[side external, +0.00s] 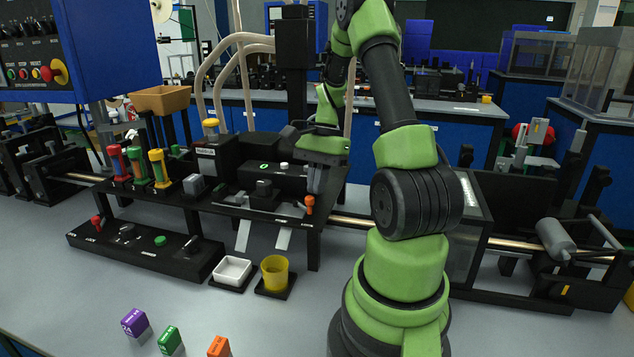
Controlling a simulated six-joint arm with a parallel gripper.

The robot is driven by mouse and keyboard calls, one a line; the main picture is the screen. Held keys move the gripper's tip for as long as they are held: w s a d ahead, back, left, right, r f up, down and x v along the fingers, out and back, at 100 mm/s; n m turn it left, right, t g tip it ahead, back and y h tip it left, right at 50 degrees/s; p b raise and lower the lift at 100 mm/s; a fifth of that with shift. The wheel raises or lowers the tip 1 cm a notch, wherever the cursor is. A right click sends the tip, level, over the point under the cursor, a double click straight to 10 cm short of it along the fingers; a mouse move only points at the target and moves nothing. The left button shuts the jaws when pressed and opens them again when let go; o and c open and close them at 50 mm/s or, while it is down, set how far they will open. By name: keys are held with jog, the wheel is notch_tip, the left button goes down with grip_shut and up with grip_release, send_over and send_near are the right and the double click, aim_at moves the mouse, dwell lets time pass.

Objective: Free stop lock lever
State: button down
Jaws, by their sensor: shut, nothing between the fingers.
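My gripper (316,188) points down at the right end of the black machine bench, its fingers shut and empty. Just below the fingertips is a small orange-knobbed lever (309,204) on the bench's front edge. I cannot tell whether the fingers touch it. A red-knobbed lever (96,222) stands at the left end of the low black front panel (150,252). A dark lever (190,244) stands at that panel's right end. The labels are too small to read, so I cannot tell which one is the stop lock lever.
Red, green and yellow handled tools (138,167) stand upright on the bench's left. A white tray (232,271) and a yellow cup (275,273) sit in front. Purple (135,322), green (169,339) and orange (218,346) blocks lie on the grey table. The table front between them is clear.

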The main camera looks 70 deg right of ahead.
jog(key=shift+a+m+t, duration=0.2)
jog(key=shift+a+m, duration=0.05)
jog(key=shift+m, duration=0.45)
jog(key=shift+a+m+t, duration=0.2)
jog(key=shift+a+m, duration=0.05)
jog(key=shift+m, duration=0.45)
jog(key=shift+a+m, duration=0.1)
jog(key=shift+m, duration=0.2)
jog(key=shift+w+a+m+t+h, duration=0.2)
jog(key=shift+a+m+t+h, duration=0.15)
jog(key=shift+m, duration=0.55)
jog(key=shift+w+a+m+t+h, duration=0.15)
jog(key=shift+a+m+t+h, duration=0.15)
jog(key=shift+m, duration=0.6)
jog(key=shift+w+a+m+t+h, duration=0.15)
jog(key=shift+w+a+m+h, duration=0.05)
jog(key=shift+m, duration=0.5)
jog(key=shift+w+a+m+t+h, duration=0.1)
jog(key=shift+w+a+m+h, duration=0.1)
jog(key=shift+m, duration=0.5)
jog(key=shift+w+a+m+h, duration=0.15)
jog(key=shift+w+m+h, duration=0.1)
jog(key=shift+m, duration=0.5)
jog(key=shift+w+a+m+h, duration=0.15)
jog(key=shift+m+h, duration=0.05)
jog(key=shift+m, duration=0.55)
jog(key=shift+w+a, duration=0.15)
jog(key=shift+w, duration=0.15)
jog(key=shift+r, duration=0.1)
